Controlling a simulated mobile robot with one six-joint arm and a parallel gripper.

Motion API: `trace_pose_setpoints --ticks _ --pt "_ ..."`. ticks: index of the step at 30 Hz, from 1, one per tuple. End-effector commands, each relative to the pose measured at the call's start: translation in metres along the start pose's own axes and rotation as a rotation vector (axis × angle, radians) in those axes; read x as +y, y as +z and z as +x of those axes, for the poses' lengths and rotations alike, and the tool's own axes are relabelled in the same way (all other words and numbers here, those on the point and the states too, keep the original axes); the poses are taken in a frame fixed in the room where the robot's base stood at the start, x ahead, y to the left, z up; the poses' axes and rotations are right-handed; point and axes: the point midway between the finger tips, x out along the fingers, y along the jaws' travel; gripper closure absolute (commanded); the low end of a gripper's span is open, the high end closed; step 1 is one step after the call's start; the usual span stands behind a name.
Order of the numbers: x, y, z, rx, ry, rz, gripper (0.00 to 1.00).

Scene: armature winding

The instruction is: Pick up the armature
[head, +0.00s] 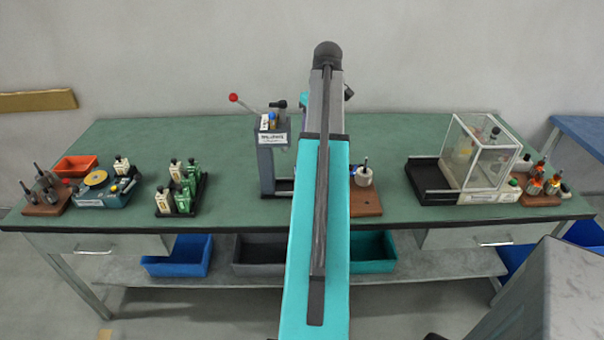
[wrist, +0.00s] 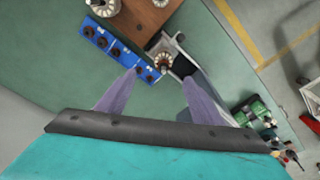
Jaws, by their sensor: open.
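My gripper (wrist: 161,76) is open, with its two purple fingers apart and nothing held between them. In the wrist view, a round, slotted armature-like piece (wrist: 163,62) with a dark centre shows just beyond the gap between the fingertips. It sits by the end of a blue rack (wrist: 115,46) and against a grey fixture (wrist: 183,62). In the head view, my arm hides the gripper and most of this area. I cannot tell the height between fingertips and piece.
A wooden block (wrist: 140,25) lies beyond the rack; it also shows in the head view (head: 366,203) with a pale cylinder (head: 363,176) on it. A lever press (head: 267,165) stands left of my arm. A clear-sided box (head: 480,155) is at right.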

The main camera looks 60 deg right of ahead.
Motion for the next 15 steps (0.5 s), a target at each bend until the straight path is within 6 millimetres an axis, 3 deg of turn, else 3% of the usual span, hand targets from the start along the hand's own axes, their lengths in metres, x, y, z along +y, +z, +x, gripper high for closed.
trace_pose_setpoints --ticks 15 --pt "-0.015 -0.009 0.006 -0.001 -0.003 -0.024 0.39"
